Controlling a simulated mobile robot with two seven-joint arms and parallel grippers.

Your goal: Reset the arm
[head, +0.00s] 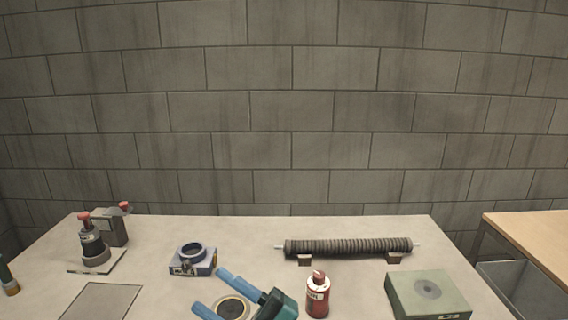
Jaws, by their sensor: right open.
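My right gripper (208,289) is low in the head view, over the front middle of the grey table (350,225). Its two blue fingers are spread apart and point to the left, with nothing between them. Its teal body is cut off by the bottom edge.
A ribbed dark tube (348,246) lies on two supports at the back right. A red bottle (317,295), green block (428,295), blue ring fixture (193,259) and red-knobbed device (95,245) stand around. A grey plate (101,301) lies front left. A wooden bench (535,235) is at right.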

